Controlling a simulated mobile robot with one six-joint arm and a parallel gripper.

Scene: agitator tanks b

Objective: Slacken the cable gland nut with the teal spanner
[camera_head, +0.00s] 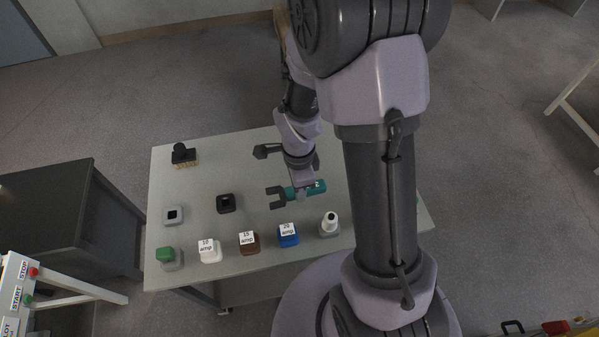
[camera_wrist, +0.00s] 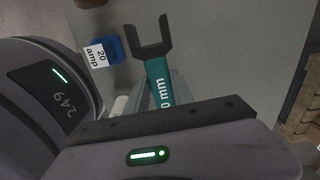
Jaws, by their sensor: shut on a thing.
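The teal spanner (camera_head: 297,191) has a dark open-ended jaw and a teal handle. My gripper (camera_head: 306,185) is shut on its handle, with the jaw pointing left over the grey table in the head view. In the wrist view the spanner (camera_wrist: 157,80) sticks out beyond my gripper, its fork at the top and part of a "mm" marking showing. I cannot make out a cable gland nut for certain in either view.
The table (camera_head: 260,160) bears a green-topped block (camera_head: 170,258), white (camera_head: 208,252), brown (camera_head: 248,243) and blue (camera_head: 288,235) labelled blocks, and a pale round-topped piece (camera_head: 329,223). A dark brush-like object (camera_head: 184,155) stands at the back left. A START/STOP panel (camera_head: 20,285) is at lower left.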

